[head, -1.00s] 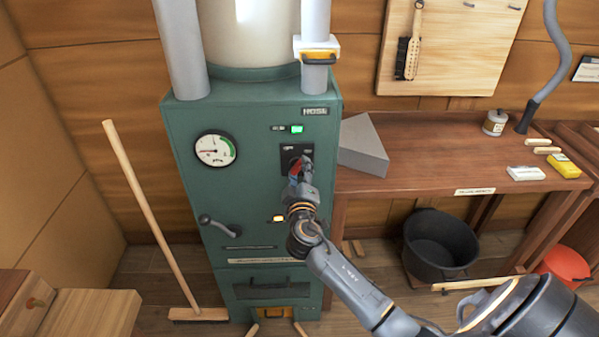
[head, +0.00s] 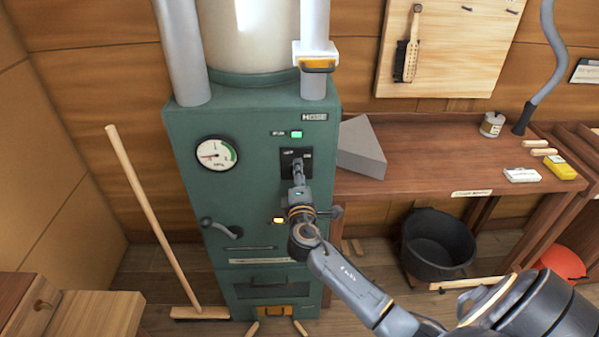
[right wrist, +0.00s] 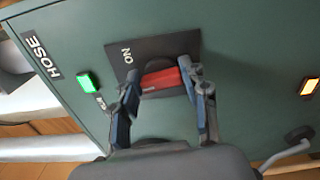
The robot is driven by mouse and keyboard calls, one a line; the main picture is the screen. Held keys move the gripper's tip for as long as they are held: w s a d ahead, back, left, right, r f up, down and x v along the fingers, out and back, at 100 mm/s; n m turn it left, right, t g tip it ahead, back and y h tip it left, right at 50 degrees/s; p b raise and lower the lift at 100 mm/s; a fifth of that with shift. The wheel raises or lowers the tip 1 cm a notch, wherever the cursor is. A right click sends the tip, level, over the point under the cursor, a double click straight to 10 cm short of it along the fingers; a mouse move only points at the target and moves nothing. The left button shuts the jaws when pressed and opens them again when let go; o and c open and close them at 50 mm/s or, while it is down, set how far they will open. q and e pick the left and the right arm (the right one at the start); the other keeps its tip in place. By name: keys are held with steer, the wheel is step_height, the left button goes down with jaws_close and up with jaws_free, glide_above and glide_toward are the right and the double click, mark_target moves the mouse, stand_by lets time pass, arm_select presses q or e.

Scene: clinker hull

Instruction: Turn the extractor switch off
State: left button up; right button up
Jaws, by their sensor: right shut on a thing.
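The extractor is a tall green cabinet (head: 250,190) marked HOSE. Its switch is a red handle (right wrist: 165,78) on a black plate (right wrist: 125,68) with the word ON at one end, seen in the right wrist view. My right gripper (right wrist: 162,74) is shut on the red handle, one finger on each side of it. In the head view my right gripper (head: 298,168) covers the handle, and only part of the black plate shows. A green lamp (head: 296,134) near the switch is lit. My left gripper is not in view.
An amber lamp (head: 278,220), a crank handle (head: 220,228) and a gauge (head: 217,154) are on the cabinet front. A grey wedge block (head: 362,148) sits on the workbench (head: 440,155) at right. A broom (head: 150,215) leans at left. A black bucket (head: 438,245) stands under the bench.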

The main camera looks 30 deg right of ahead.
steer(key=shift+n+p, duration=0.65)
steer(key=shift+n, duration=1.05)
steer(key=o, duration=1.2)
steer(key=shift+c, duration=0.2)
steer(key=v, duration=1.2)
